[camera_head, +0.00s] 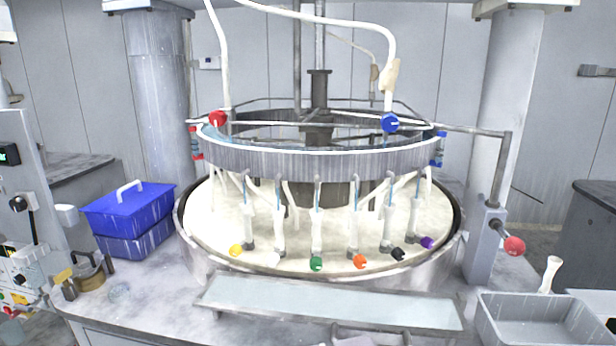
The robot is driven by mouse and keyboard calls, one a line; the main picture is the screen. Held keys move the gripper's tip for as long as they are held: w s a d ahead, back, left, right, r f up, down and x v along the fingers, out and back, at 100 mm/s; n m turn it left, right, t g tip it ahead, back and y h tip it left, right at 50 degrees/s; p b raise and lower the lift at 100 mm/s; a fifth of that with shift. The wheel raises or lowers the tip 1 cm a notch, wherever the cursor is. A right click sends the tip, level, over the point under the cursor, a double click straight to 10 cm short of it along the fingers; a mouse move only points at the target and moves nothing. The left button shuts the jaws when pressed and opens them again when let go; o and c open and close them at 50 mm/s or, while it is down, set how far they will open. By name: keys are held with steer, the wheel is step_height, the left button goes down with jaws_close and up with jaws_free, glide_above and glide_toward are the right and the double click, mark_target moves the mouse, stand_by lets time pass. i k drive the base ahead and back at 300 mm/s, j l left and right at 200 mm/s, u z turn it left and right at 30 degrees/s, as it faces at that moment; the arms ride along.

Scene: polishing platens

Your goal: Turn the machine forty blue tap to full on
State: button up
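A second blue fitting (439,150) is on the ring's right side. I cannot tell how far either is turned, and no machine number is readable. The ring stands above a wide, pale polishing platen (290,262). My gripper is not recognisable in the head camera view; a grey shape cut off at the bottom edge cannot be identified.
A red knob (218,118) is at the ring's left. Several coloured knobs hang along the platen's front. A red ball lever (514,246) projects at right. A blue lidded box (130,213) stands left; a shallow tray (330,300) and grey bin (540,318) are in front.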

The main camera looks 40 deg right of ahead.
mark_target(390, 123)
steer(key=z, duration=1.4)
